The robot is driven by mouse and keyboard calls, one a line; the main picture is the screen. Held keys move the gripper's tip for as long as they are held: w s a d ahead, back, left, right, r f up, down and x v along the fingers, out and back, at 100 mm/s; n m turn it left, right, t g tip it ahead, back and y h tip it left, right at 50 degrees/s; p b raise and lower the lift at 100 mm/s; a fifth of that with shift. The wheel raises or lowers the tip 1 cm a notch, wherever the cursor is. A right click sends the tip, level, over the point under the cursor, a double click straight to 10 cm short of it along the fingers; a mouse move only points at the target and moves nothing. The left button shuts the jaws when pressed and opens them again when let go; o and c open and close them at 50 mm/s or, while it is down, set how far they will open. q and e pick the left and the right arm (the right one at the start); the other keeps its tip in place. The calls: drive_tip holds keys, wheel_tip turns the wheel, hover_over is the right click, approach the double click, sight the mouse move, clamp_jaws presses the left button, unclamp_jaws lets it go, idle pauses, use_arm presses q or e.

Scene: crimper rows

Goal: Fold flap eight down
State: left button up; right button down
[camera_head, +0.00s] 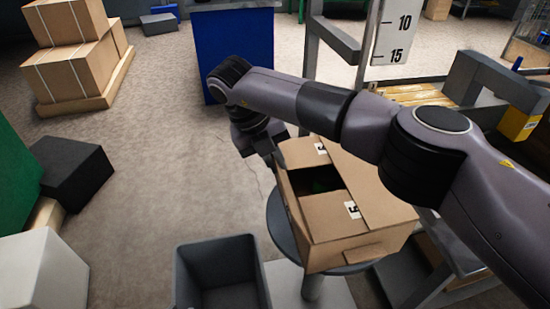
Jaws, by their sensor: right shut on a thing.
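An open cardboard box (345,250) stands on a round grey stand (278,222). Its top is partly covered by flaps, with a dark opening towards the left. A far-left flap (298,154) carries a small white label whose mark is too small to read surely. A near flap (335,222) carries another white label, also hard to read. My right gripper (272,147) is at the outer edge of the far-left flap and is shut on it; its fingertips are dark and partly hidden. My right arm crosses above the box and hides part of its far side. My left gripper is out of view.
An empty dark grey bin (218,242) stands left of the stand. A blue cabinet (235,45) is behind the gripper. A black box (72,172) and stacked cartons (70,68) are at left. Open floor lies between. A metal frame and wooden slats (410,92) are at right.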

drive_tip(key=shift+d, duration=0.1)
idle(0.7)
drive_tip(key=shift+d+r+y+p, duration=0.2)
drive_tip(key=shift+d+y+p, duration=0.1)
drive_tip(key=shift+y+p, duration=0.1)
drive_tip(key=shift+w+d+r+y, duration=0.1)
drive_tip(key=shift+w+d+y, duration=0.05)
drive_tip(key=shift+d+y, duration=0.4)
drive_tip(key=shift+w+d+g+y, duration=0.2)
drive_tip(key=shift+d+g+y, duration=0.2)
drive_tip(key=shift+d+y, duration=0.6)
drive_tip(key=shift+w+d+y, duration=0.2)
drive_tip(key=shift+d+y, duration=0.65)
drive_tip(key=shift+d, duration=0.1)
drive_tip(key=shift+d+f, duration=0.2)
